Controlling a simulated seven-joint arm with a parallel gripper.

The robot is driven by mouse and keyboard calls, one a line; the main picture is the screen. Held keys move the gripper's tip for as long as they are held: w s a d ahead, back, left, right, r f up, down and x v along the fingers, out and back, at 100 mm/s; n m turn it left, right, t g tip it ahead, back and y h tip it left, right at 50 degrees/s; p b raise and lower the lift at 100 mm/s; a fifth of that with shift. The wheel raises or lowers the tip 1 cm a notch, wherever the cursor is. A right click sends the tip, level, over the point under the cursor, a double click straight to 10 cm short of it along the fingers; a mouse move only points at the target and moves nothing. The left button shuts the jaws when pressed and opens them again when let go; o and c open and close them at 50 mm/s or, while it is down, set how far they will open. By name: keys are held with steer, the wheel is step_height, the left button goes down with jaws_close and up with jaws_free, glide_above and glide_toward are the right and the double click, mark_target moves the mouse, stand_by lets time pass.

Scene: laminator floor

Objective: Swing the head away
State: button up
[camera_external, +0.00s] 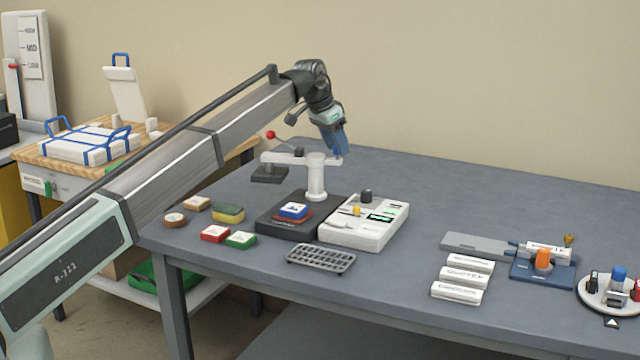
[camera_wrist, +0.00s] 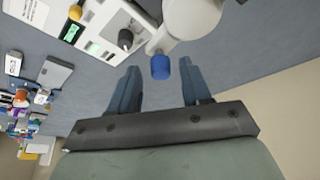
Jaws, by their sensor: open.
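The swing head is a white arm (camera_external: 283,158) on a white post (camera_external: 316,180), with a dark plate (camera_external: 268,175) hanging under its left end and a red-ball lever (camera_external: 271,135). The plate hangs to the left, apart from the black base (camera_external: 275,222), where a blue-and-red piece (camera_external: 293,211) lies uncovered. A blue knob (camera_wrist: 161,67) ends the arm's other side. My gripper (camera_external: 341,152) points down at this right end. In the wrist view its two fingers are apart, with the knob at their tips between them. Whether they touch it I cannot tell.
A white control box (camera_external: 370,222) with a black knob stands right of the base. Small coloured blocks (camera_external: 228,213) and a grey slotted rack (camera_external: 321,259) lie in front. White rolls (camera_external: 457,291), a blue fixture and a round tray lie right. The table's back right is clear.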

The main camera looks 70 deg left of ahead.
steer(key=v, duration=1.4)
steer(key=shift+f, duration=0.1)
